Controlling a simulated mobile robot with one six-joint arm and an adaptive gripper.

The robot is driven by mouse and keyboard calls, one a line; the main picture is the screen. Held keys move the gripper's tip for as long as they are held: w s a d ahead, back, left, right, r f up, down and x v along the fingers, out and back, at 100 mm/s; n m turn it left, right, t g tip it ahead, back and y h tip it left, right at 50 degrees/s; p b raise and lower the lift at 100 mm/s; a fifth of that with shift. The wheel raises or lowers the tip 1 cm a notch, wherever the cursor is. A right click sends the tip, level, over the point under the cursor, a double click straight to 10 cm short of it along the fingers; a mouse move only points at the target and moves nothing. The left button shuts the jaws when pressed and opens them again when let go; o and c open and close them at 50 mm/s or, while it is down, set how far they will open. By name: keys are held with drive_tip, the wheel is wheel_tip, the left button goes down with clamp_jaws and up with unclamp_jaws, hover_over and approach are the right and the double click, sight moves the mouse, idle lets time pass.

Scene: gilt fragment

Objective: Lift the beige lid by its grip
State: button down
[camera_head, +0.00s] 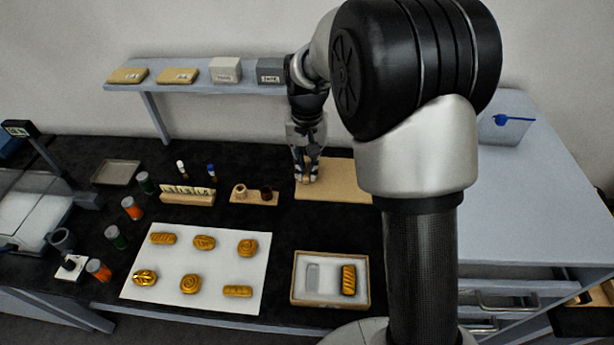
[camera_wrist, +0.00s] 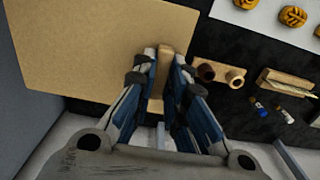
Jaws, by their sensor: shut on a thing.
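The beige lid (camera_head: 340,182) is a flat tan rectangle at the back of the black worktop, right of centre in the head view. My own arm hides its right end there. In the wrist view the lid (camera_wrist: 90,45) fills the upper left. Its grip (camera_wrist: 166,50) is a small wooden block near the lid's edge. My gripper (camera_head: 307,178) points down at the lid's left part. In the wrist view my gripper (camera_wrist: 165,65) has its fingers on both sides of the grip, shut on it. I cannot tell whether the lid is raised.
Left of the lid are a wooden stand with two small pots (camera_head: 254,197) and a rack of cards (camera_head: 187,195). In front are a white sheet (camera_head: 215,268) with several golden pieces and an open box (camera_head: 331,303). A shelf (camera_head: 205,87) with boxes runs behind.

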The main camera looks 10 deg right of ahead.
drive_tip(key=shift+r+p, duration=2.85)
drive_tip(key=shift+r, duration=1.2)
drive_tip(key=shift+f, duration=0.1)
drive_tip(key=shift+f, duration=0.1)
